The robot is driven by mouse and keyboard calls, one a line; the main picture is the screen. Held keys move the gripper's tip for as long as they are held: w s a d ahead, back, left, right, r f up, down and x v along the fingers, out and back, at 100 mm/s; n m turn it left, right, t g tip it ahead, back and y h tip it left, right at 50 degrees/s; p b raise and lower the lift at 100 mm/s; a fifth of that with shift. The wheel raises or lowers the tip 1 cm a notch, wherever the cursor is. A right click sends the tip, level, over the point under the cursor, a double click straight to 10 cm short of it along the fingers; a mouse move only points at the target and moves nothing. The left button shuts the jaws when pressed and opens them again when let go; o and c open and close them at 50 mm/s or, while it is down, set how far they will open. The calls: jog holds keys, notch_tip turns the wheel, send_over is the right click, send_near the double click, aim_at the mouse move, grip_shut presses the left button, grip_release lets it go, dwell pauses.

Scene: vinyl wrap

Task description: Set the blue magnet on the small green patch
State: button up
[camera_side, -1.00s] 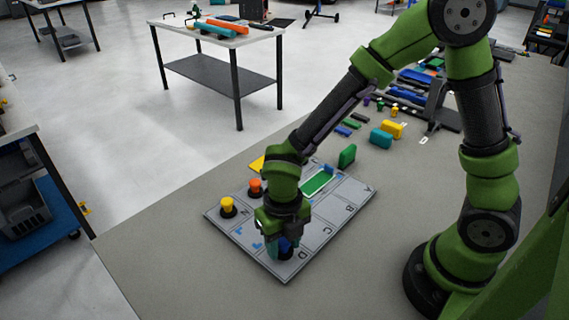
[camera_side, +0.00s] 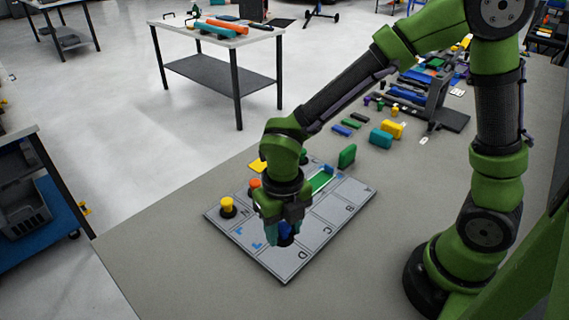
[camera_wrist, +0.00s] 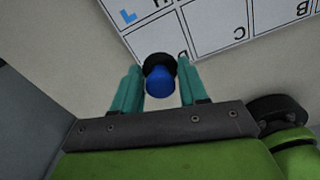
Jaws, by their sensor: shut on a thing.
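The blue magnet (camera_wrist: 160,76), a blue knob on a black round base, is between my gripper's (camera_wrist: 160,92) two teal fingers in the wrist view. In the side view my gripper (camera_side: 284,236) is shut on the blue magnet (camera_side: 285,230) over the board, near the cell marked D. The magnet looks a little above the board, though the exact gap is hard to tell. The small green patch (camera_side: 322,180) lies on the board farther back, partly hidden behind my arm.
The grey board (camera_side: 317,248) has lettered cells and blue corner marks. A yellow magnet (camera_side: 227,204) and an orange magnet (camera_side: 254,184) stand at its left. A green block (camera_side: 347,156) and teal block (camera_side: 380,138) stand behind it. Bare table lies in front.

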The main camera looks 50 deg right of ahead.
jog(key=shift+r, duration=1.2)
jog(key=shift+w+d+r, duration=0.1)
jog(key=shift+w+d, duration=0.05)
jog(key=shift+d, duration=0.2)
jog(key=s+d+f+m, duration=0.1)
jog(key=s+d+m, duration=0.3)
jog(key=d, duration=0.5)
jog(key=s+d+f+m, duration=0.25)
jog(key=d+m, duration=0.25)
jog(key=d, duration=0.4)
jog(key=w, duration=0.5)
jog(key=w+d, duration=0.1)
jog(key=w, duration=0.8)
jog(key=shift+w+d+f, duration=0.2)
jog(key=shift+w+f, duration=0.1)
jog(key=shift+f, duration=0.1)
jog(key=shift+w+f, duration=0.15)
jog(key=shift+f, duration=0.75)
jog(key=shift+w+f, duration=0.15)
jog(key=shift+f, duration=0.7)
